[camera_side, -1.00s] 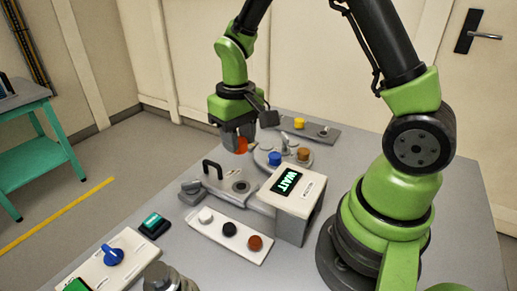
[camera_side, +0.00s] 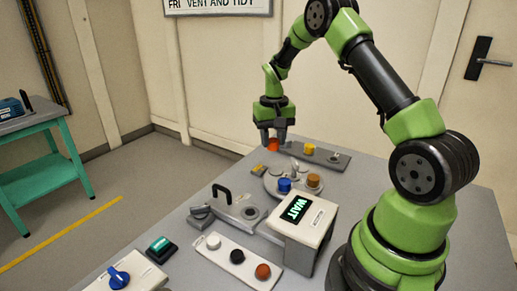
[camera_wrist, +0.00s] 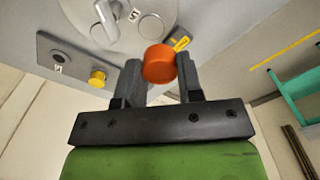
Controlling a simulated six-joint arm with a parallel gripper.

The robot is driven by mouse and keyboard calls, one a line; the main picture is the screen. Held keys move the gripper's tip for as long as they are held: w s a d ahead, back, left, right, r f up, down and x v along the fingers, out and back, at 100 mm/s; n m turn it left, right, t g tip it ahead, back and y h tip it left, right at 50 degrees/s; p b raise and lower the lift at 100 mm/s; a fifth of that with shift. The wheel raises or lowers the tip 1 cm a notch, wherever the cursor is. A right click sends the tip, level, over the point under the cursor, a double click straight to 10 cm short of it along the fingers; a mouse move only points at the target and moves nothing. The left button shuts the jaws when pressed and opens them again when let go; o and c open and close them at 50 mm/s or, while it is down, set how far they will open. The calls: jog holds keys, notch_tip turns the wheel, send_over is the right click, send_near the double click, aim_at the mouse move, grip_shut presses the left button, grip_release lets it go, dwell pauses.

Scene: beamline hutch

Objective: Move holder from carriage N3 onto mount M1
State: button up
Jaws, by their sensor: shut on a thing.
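My gripper (camera_side: 273,139) is shut on an orange-red holder (camera_wrist: 159,63), whose round top shows between the two fingers in the wrist view. In the side view the orange holder (camera_side: 272,145) shows below the fingers, near the left end of a long grey plate (camera_side: 322,154) at the back of the table. A yellow holder (camera_side: 309,148) stands on that plate, beside a bare round fitting (camera_side: 335,156). A round grey platform (camera_side: 272,186) in front carries a blue holder (camera_side: 284,185) and an amber one (camera_side: 314,180). I cannot read which spots are N3 and M1.
A box with a display reading WAIT (camera_side: 297,209) stands right of a plate with a black handle (camera_side: 221,190). A white strip (camera_side: 222,259) carries white, black and brown-red pieces. A small yellow tag (camera_side: 258,170) lies left of the platform.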

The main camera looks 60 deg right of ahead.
aim_at(276, 171)
jog(key=shift+m, duration=0.3)
jog(key=shift+s+d+f, duration=0.1)
jog(key=shift+d+f, duration=0.2)
jog(key=shift+f, duration=0.9)
jog(key=shift+w+d+f, duration=0.1)
jog(key=shift+d+f, duration=0.2)
jog(key=shift+f, duration=0.85)
jog(key=shift+s+d+f, duration=0.1)
jog(key=shift+d+f, duration=0.2)
jog(key=shift+f, duration=0.9)
jog(key=shift+f, duration=0.55)
